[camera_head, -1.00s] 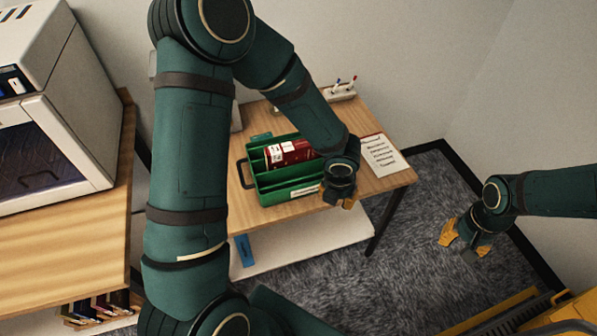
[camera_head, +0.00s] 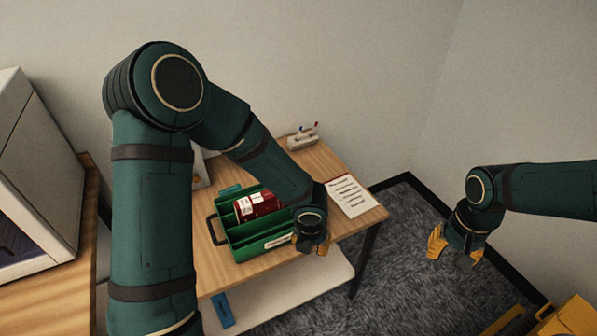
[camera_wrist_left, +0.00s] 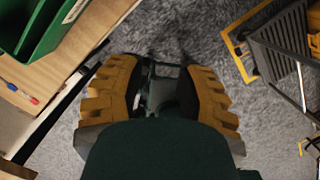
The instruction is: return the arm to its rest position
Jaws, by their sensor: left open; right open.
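My left gripper (camera_head: 311,245) hangs at the front edge of the wooden table, beside the green caddy, with its orange fingers pointing down. In the left wrist view its two fingers (camera_wrist_left: 157,95) are apart with only grey carpet between them, so it is open and empty. My right gripper (camera_head: 454,250) hangs over the carpet at the right, its orange fingers spread and nothing between them. My left arm is bent, with its elbow high at the left of the head view.
The green caddy (camera_head: 263,239) with a red item (camera_head: 257,206) in it stands on the wooden table (camera_head: 365,219). A notepad (camera_head: 349,196) and a pen holder (camera_head: 303,139) are there too. A white machine (camera_head: 40,165) stands left. A yellow-framed cart (camera_wrist_left: 277,50) shows in the left wrist view.

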